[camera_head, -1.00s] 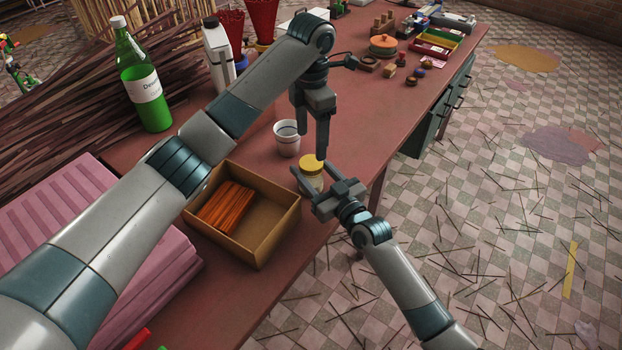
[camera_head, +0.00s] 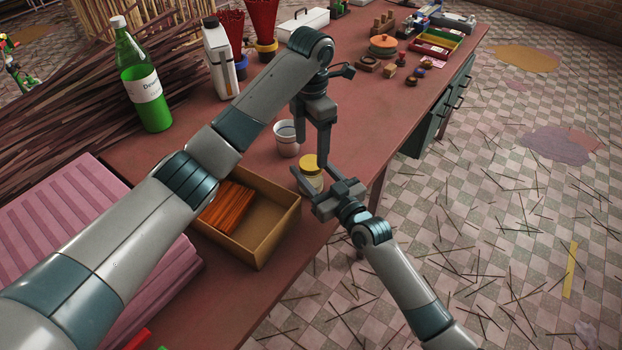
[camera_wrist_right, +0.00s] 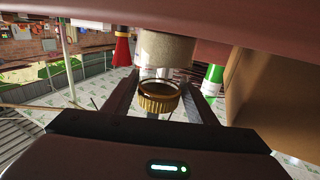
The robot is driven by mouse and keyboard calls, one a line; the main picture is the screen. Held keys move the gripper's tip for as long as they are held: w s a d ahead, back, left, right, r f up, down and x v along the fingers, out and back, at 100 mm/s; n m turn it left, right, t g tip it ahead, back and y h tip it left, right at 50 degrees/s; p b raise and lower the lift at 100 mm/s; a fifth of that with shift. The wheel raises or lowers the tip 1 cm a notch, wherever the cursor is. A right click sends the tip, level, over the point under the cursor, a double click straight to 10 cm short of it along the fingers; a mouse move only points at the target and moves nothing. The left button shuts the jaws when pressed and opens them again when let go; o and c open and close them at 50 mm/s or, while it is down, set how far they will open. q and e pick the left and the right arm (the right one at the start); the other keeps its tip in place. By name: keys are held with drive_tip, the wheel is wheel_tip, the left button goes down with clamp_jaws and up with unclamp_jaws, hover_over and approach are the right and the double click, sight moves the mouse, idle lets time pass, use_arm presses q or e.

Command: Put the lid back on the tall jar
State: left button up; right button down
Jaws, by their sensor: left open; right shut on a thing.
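In the right wrist view, which is upside down, the cream jar body (camera_wrist_right: 163,48) and the ribbed gold lid (camera_wrist_right: 158,104) show between the fingers (camera_wrist_right: 161,92). My left gripper (camera_head: 311,152) is open, pointing down over the lid, with one fingertip close beside it.
An open cardboard box (camera_head: 268,237) with orange sticks is to the left. A green bottle (camera_head: 146,90) and a white container (camera_head: 219,60) stand farther back. The table's front edge is close to the jar.

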sight(311, 162)
use_arm(q)
drive_tip(key=shift+f, duration=2.25)
drive_tip(key=c, duration=1.1)
drive_tip(key=shift+m, duration=1.7)
drive_tip(key=shift+c, duration=0.4)
drive_tip(key=o, duration=1.2)
drive_tip(key=shift+c, duration=0.2)
